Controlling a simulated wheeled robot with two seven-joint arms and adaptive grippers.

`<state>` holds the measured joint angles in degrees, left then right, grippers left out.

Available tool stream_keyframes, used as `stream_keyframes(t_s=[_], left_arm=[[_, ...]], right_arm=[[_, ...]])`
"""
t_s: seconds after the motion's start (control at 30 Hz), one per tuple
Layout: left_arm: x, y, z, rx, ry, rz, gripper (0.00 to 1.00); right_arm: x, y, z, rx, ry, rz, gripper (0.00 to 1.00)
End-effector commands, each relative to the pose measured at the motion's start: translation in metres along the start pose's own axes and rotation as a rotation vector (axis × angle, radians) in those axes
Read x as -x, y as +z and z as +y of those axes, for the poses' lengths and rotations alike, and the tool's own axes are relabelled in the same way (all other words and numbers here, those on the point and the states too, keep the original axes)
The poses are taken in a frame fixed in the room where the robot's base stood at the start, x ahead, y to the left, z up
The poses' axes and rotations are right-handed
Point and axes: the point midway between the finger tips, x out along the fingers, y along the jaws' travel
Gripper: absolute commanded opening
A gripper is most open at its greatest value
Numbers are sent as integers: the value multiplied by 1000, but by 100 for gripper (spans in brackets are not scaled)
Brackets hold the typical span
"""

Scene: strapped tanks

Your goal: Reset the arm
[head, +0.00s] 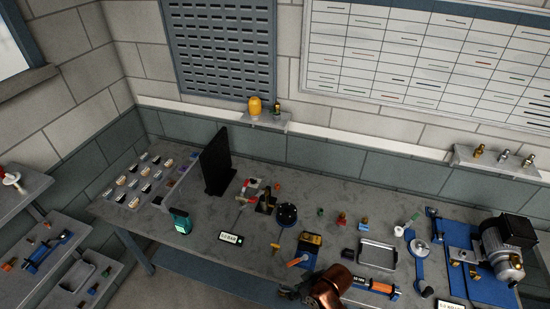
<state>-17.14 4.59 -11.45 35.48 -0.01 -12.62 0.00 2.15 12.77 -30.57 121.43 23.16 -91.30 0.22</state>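My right arm shows at the bottom of the head view as a copper-brown rounded link over the front edge of the workbench (185,232). My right gripper (290,293) is a small dark shape just left of that link, low in the picture. It is too small and dark to tell whether its fingers are open or shut, and I see no object clearly held in it. An orange-handled tool (298,262) lies on the bench just above it. My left arm and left gripper are not in view.
A black upright panel (217,163) stands on the bench at left. A yellow meter (310,243), a grey tray (377,256) and a blue-based motor unit (502,250) stand at centre and right. Stepped shelves (28,250) are at far left. Bare bench lies around the green device (181,221).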

Motion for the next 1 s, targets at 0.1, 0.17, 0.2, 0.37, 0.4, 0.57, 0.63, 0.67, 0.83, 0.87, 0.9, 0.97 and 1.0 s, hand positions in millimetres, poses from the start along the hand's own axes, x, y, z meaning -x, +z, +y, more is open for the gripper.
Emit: stream_keyframes(t_s=[0.1,0.17,0.2,0.37,0.4,0.57,0.63,0.67,0.83,0.87,0.9,0.97,1.0], left_arm=[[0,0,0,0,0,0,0],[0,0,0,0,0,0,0],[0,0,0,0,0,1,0],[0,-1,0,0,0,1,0],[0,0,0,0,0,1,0],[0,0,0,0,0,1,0],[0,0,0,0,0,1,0],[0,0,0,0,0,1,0],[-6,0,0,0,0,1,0],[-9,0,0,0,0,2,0],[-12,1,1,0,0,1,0],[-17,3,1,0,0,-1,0],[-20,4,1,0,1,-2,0]], right_arm=[[25,60,30,-172,87,21,26],[40,92,46,-249,141,22,26],[50,112,54,-294,176,19,26],[84,174,77,-418,289,-3,26],[91,187,80,-440,312,-10,26],[118,231,88,-514,391,-38,26],[129,248,91,-541,422,-50,26],[134,254,92,-551,435,-56,26],[135,284,99,-589,482,-83,26],[126,287,102,-588,479,-86,26],[114,290,105,-587,476,-88,26],[98,294,110,-586,472,-92,26],[86,298,112,-586,469,-95,26]])
